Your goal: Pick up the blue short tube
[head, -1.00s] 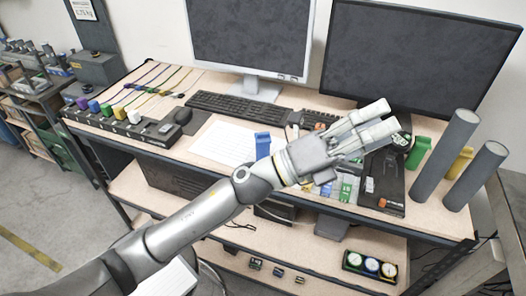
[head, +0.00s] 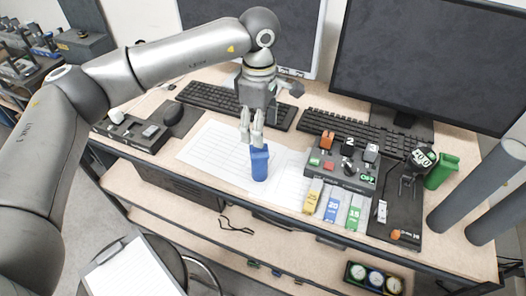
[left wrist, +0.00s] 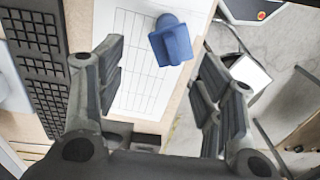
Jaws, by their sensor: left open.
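The blue short tube (head: 260,163) stands upright on the white gridded paper on the desk in the head view. My left gripper (head: 251,140) points down just above and behind it, with its fingertips close to the tube's top. In the left wrist view the blue short tube (left wrist: 172,42) shows between and beyond the open fingers of my left gripper (left wrist: 158,68). The fingers hold nothing. Whether they touch the tube cannot be told. My right gripper is not in view.
A switch panel (head: 342,163) and colored tags stand right of the tube. A green tube (head: 441,171) and tall grey tubes (head: 478,187) are farther right. Keyboards and monitors lie behind. The gridded paper (head: 215,150) left of the tube is clear.

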